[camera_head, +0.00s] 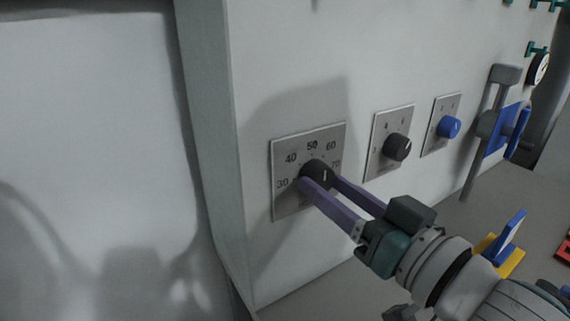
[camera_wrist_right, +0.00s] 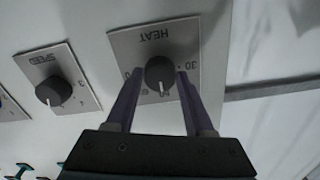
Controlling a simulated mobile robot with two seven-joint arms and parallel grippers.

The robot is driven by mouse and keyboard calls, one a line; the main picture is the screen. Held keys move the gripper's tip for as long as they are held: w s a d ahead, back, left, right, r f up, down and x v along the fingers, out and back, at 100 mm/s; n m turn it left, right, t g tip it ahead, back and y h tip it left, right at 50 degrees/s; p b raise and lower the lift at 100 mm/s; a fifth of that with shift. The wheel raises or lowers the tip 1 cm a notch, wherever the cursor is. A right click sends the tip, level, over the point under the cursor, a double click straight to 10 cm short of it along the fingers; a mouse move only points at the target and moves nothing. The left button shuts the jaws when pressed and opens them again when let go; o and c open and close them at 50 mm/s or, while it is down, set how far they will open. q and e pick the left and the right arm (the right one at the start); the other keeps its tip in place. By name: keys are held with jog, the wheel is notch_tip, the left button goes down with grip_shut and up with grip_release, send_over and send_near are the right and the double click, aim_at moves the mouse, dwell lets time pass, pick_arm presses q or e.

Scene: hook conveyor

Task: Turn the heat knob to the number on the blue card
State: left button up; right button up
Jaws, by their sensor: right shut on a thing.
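The black heat knob (camera_head: 318,171) sits on a grey dial plate (camera_head: 285,157) with numbers from 30 to 70 around it, on the pale panel wall. My right gripper (camera_head: 317,181) has its purple fingers shut on the knob's sides. The right wrist view shows the knob (camera_wrist_right: 160,73) between the fingers, under the upside-down word HEAT. Its white mark points down, toward about 50; the exact reading is hard to tell. A small blue card-like plate (camera_head: 509,233) stands on a yellow base at the right; no number is readable on it. My left gripper is not in view.
Right of the dial are a black speed knob (camera_head: 397,147) and a blue knob (camera_head: 449,127) on their own plates. Further right are a grey lever (camera_head: 489,130), a blue panel and a round gauge (camera_head: 541,69).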

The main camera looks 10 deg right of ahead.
grip_shut()
jog(key=shift+n, duration=0.4)
jog(key=n, duration=0.2)
jog(key=shift+n, duration=0.4)
jog(key=n, duration=0.4)
jog(key=shift+n, duration=0.3)
jog(key=n, duration=0.5)
jog(key=shift+b, duration=0.3)
jog(key=n, duration=0.4)
jog(key=shift+d+r+n+b, duration=0.1)
jog(key=shift+n+b, duration=0.2)
jog(key=shift+b, duration=0.05)
jog(key=o, duration=1)
grip_release()
